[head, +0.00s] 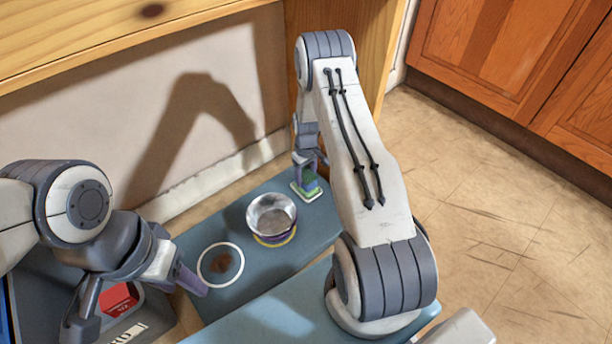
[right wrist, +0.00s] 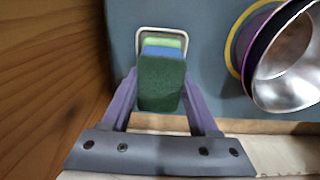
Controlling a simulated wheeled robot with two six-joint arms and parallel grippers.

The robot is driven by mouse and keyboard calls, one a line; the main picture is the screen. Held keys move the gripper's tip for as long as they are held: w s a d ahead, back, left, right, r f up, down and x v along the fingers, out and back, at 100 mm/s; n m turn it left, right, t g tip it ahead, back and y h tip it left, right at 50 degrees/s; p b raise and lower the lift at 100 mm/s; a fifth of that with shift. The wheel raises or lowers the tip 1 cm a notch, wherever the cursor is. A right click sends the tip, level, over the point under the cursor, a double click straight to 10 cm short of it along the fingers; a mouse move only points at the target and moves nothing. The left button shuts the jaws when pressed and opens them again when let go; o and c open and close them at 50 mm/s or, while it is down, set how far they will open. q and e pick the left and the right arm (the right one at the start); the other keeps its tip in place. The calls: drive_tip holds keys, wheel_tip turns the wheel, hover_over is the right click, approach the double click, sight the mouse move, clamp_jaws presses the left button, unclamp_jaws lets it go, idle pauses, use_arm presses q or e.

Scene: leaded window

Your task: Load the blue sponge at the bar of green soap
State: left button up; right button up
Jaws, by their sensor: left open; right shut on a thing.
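The blue sponge (right wrist: 160,52) has a dark green scouring face and sits between the purple fingers of my right gripper (right wrist: 159,88), which is shut on it. In the head view my right gripper (head: 309,170) is low over the far right part of the blue-grey mat. The bar of green soap (right wrist: 163,42) shows just past the sponge, inside a white-rimmed dish (right wrist: 140,31). The dish also shows in the head view (head: 313,197). I cannot tell whether sponge and soap touch. My left gripper (head: 138,305) is open and empty at the lower left.
A metal bowl (head: 271,212) with a purple band stands on a yellow ring beside the dish. A white ring (head: 220,264) around a brown stain lies nearer. A red item (head: 119,299) lies under my left gripper. A wooden panel (right wrist: 50,85) stands close to my right gripper.

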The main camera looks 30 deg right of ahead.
sight(306, 175)
drive_tip(key=shift+f, duration=0.55)
idle(1.7)
drive_tip(key=shift+r, duration=0.1)
wheel_tip(306, 175, up, 7)
drive_tip(key=p, duration=0.6)
drive_tip(key=shift+p, duration=0.3)
